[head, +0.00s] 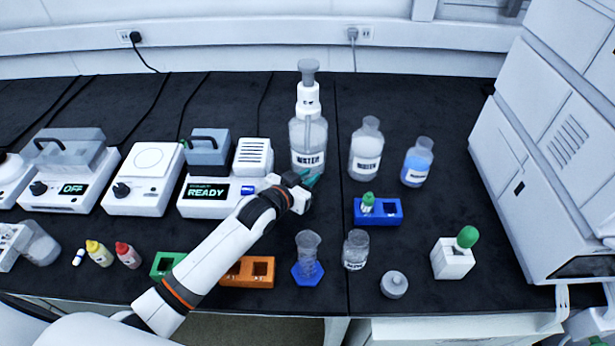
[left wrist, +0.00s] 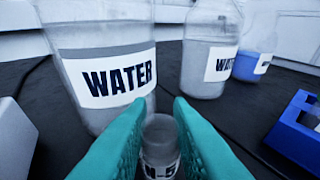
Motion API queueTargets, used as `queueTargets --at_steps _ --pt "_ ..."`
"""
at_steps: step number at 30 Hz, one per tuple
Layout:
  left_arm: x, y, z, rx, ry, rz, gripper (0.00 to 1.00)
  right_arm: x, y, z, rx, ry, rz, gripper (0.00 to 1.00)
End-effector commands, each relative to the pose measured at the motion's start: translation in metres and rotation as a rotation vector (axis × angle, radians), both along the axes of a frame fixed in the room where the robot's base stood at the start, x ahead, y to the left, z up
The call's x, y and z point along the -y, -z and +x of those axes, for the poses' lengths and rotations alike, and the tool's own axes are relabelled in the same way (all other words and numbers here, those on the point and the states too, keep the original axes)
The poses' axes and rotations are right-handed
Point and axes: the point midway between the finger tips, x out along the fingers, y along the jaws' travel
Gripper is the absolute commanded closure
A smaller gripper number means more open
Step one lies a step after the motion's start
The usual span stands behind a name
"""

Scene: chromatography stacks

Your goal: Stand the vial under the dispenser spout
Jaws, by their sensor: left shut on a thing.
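The dispenser is a clear pump bottle (head: 306,158) labelled WATER, with a white and grey pump head (head: 308,98), at the back middle of the bench. Its spout end is hard to make out in the head view and out of the left wrist view. My left gripper (head: 311,181) is at the foot of this bottle, on its near side. Its teal fingers are shut on a small clear vial (left wrist: 160,136), which looks upright, with a partly hidden label. The large WATER bottle (left wrist: 103,65) stands just beyond it, to the left. I cannot tell whether the vial touches the bench.
A second WATER bottle (head: 366,150) and a blue-liquid bottle (head: 417,162) stand to the right. A blue rack (head: 390,211) with a green-capped vial is nearby. A READY device (head: 205,198) is left of the gripper. A graduated cylinder (head: 308,252) and a jar (head: 355,250) stand in front.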

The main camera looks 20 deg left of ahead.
Motion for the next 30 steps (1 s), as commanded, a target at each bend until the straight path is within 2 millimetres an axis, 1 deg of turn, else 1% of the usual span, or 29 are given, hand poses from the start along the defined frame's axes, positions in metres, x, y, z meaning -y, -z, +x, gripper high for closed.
queueTargets --at_steps 1,4,5,12,15,17,20,27,30 --pt "0.000 0.001 0.000 -0.001 0.000 0.000 0.78 -0.002 0.001 0.000 0.000 0.000 0.002 0.55" --pt "0.000 0.001 0.000 -0.001 0.000 0.000 0.61 -0.003 0.000 -0.001 -0.001 0.000 0.004 0.55" --pt "0.000 0.001 0.000 -0.001 0.000 0.000 0.59 -0.004 0.000 -0.001 -0.001 0.000 0.005 0.55" --pt "0.000 0.001 0.000 -0.001 0.000 0.000 0.59 -0.004 0.000 -0.001 -0.002 -0.001 0.005 0.55" --pt "0.000 -0.003 -0.001 0.000 0.000 0.000 0.59 -0.004 -0.001 -0.002 -0.002 -0.001 0.005 0.55" --pt "-0.003 -0.003 -0.007 -0.002 0.000 0.000 0.59 -0.004 -0.001 -0.002 -0.003 -0.001 0.004 0.55" --pt "-0.007 -0.008 -0.023 -0.004 0.000 0.001 0.59 -0.003 -0.002 -0.002 -0.003 -0.001 0.003 0.55" --pt "-0.022 -0.023 -0.071 -0.003 -0.001 0.002 0.59 0.000 -0.004 -0.002 -0.003 -0.002 0.000 0.55" --pt "-0.027 -0.030 -0.088 -0.002 -0.001 0.001 0.59 0.001 -0.004 -0.002 -0.003 -0.002 -0.001 0.55"
